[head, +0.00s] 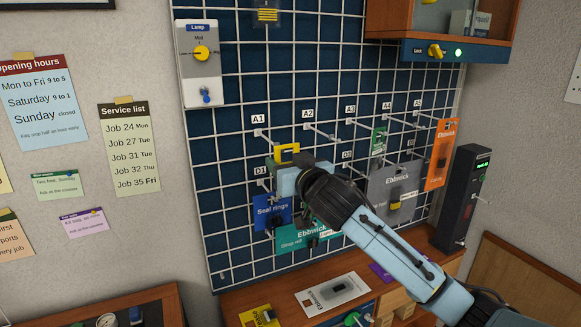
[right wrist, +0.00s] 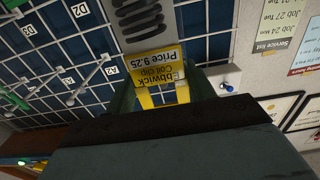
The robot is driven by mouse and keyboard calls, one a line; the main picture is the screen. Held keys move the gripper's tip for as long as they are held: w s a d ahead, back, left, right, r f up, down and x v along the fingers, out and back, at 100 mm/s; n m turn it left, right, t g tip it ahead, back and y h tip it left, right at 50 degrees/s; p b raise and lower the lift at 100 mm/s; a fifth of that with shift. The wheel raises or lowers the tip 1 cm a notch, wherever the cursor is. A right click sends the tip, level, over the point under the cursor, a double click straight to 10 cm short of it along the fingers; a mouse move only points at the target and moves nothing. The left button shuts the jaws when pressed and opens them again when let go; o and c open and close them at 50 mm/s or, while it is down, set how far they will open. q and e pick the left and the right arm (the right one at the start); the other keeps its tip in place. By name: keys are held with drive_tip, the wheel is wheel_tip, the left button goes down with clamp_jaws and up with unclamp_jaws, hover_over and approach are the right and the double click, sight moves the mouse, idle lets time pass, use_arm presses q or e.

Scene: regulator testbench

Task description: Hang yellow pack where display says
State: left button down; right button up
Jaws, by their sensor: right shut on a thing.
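My right gripper (head: 284,168) is shut on a yellow pack (head: 288,150), held in front of the grid board just below peg A1 (head: 265,134). In the right wrist view the pack (right wrist: 160,72) sits between the jaws (right wrist: 168,95), upside down in the picture, its label reading Ebbwick Coil clip, Price 9.25. Peg A2 (head: 322,132), to the right, looks empty. A black box with a small lit green display (head: 483,164) stands at the right; its text is too small to read. My left gripper is not in view.
A blue Seal rings pack (head: 268,210), a teal pack (head: 290,240), a grey pack (head: 380,185), a green pack (head: 378,142) and an orange pack (head: 441,155) hang close by. Another yellow pack (head: 252,316) lies on the bench. The Lamp panel (head: 201,85) is at upper left.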

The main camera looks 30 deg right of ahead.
drive_tip(key=shift+w+d+f+b, duration=0.1)
drive_tip(key=shift+w+b, duration=0.35)
drive_tip(key=shift+w, duration=1.35)
drive_tip(key=shift+w+f, duration=0.35)
drive_tip(key=shift+w, duration=0.3)
drive_tip(key=o, duration=1.4)
drive_tip(key=shift+s, duration=0.1)
drive_tip(key=s, duration=0.4)
drive_tip(key=s+b, duration=0.1)
drive_tip(key=s, duration=0.8)
drive_tip(key=shift+s+a+b, duration=0.1)
drive_tip(key=shift+a+b, duration=0.25)
drive_tip(key=shift+b, duration=0.05)
